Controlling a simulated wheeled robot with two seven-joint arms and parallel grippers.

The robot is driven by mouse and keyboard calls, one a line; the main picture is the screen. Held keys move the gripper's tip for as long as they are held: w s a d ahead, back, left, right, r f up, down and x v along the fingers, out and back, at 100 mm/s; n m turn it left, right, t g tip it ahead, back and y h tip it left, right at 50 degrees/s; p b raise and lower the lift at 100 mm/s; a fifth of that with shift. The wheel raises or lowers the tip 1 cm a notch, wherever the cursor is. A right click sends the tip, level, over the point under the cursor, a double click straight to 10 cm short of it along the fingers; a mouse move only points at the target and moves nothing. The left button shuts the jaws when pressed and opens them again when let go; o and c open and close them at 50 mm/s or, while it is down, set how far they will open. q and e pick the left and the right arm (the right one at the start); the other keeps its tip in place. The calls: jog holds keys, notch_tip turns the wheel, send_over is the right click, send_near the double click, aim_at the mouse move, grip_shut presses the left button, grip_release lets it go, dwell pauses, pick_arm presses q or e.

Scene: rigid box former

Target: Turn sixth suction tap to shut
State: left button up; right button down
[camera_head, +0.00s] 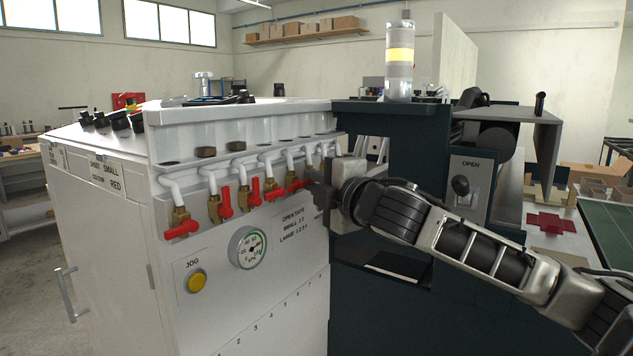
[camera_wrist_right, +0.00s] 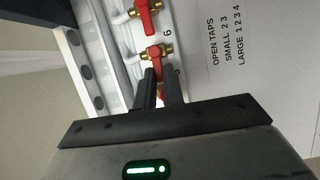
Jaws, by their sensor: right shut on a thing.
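A row of brass suction taps with red handles runs along the white machine's upper front in the head view. The nearest tap (camera_head: 182,229) has its handle lying sideways; the second (camera_head: 226,202) and third (camera_head: 255,191) have upright handles. My right gripper (camera_head: 316,188) is at the far end of the row and covers the sixth tap there. In the right wrist view, the sixth tap (camera_wrist_right: 153,53) sits beside a printed 6. Its red handle runs down between the fingers of the right gripper (camera_wrist_right: 161,88), which is shut on it. My left gripper is out of view.
A pressure gauge (camera_head: 248,247) and a yellow jog button (camera_head: 196,281) sit on the white panel below the taps. White hoses (camera_head: 170,182) bend down to the taps.

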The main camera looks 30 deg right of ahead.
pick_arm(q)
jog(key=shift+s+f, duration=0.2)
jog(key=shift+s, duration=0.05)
pick_arm(e)
jog(key=shift+f+n, duration=0.1)
jog(key=shift+n, duration=0.2)
jog(key=c, duration=1.5)
grip_release()
